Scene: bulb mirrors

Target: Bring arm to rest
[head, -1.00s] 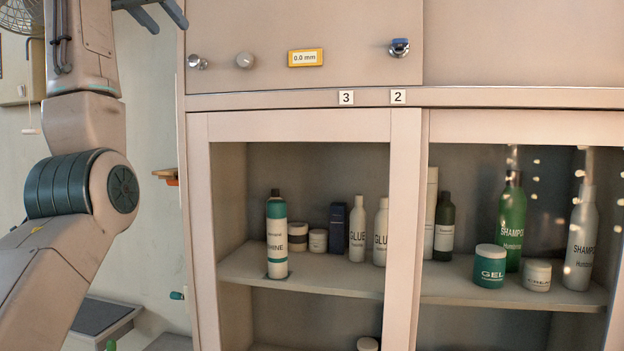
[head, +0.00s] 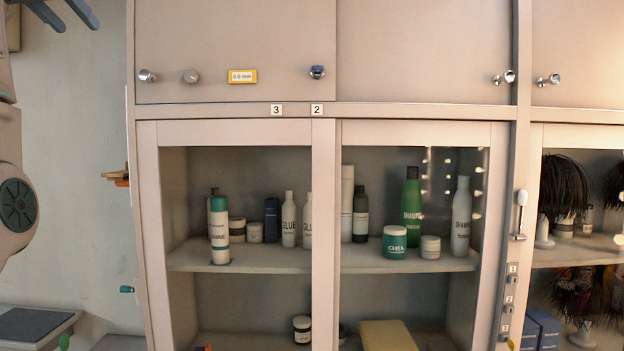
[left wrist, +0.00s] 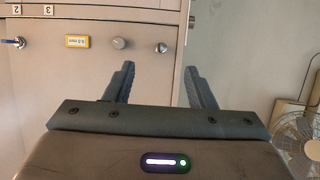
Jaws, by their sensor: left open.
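My left gripper (head: 64,12) shows at the top left of the head view, in front of the pale wall and left of the cabinet. Its two dark fingers are apart, with nothing between them. The left wrist view shows the same open fingers (left wrist: 158,88), with the cabinet door behind and to the left of them. My left arm runs along the left edge of the head view and is partly cut off. My right gripper is not in view.
A tall cabinet (head: 325,111) fills the middle and right, with bottles and jars on its shelf (head: 290,258). Knobs (head: 317,72) stick out above. A fan (left wrist: 299,140) stands at lower right in the wrist view. A grey tray-like surface (head: 35,325) lies at lower left.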

